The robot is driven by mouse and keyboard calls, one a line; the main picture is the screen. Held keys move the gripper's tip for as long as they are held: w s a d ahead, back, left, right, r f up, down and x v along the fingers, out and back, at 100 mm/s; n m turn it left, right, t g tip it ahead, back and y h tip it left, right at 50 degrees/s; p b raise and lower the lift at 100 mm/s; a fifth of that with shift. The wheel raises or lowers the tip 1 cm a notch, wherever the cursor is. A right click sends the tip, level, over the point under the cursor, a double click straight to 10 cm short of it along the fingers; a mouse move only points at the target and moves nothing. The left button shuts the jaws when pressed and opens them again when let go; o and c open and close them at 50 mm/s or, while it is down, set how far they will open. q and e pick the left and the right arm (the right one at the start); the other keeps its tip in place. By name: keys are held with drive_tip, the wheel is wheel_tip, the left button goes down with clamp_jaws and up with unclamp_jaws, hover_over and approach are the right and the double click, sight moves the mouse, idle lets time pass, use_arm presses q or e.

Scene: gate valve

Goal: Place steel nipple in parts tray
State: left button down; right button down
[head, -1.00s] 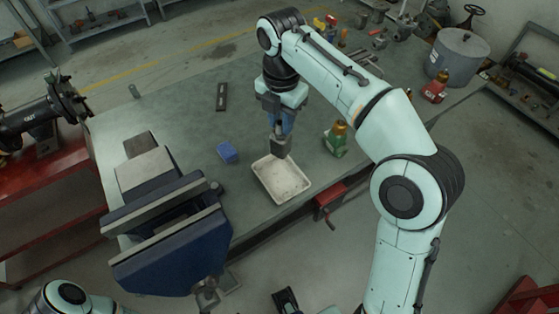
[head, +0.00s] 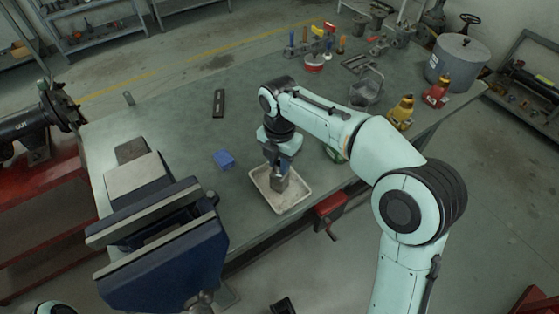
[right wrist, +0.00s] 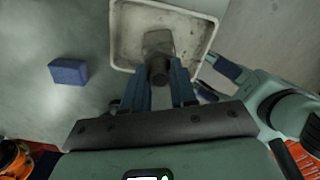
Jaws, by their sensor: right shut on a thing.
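The steel nipple (head: 280,184) is a short grey metal piece. My right gripper (head: 277,166) is shut on it and points down over the parts tray. The parts tray (head: 291,208) is a shallow, off-white rectangular tray with a stained floor, near the bench's front edge. In the right wrist view the nipple (right wrist: 158,70) sits between the blue fingers, its far end over the tray (right wrist: 121,35). It appears inside the tray's outline, low down; I cannot tell whether it touches the floor.
A blue block (head: 224,159) lies left of the tray. A large vise (head: 165,255) stands at the front left. A green object (head: 335,153) is partly hidden behind my right arm. The bench behind the tray is mostly clear.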

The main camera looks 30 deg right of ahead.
drive_tip(key=c, duration=0.9)
unclamp_jaws()
wheel_tip(320, 180, up, 12)
drive_tip(key=p, duration=0.3)
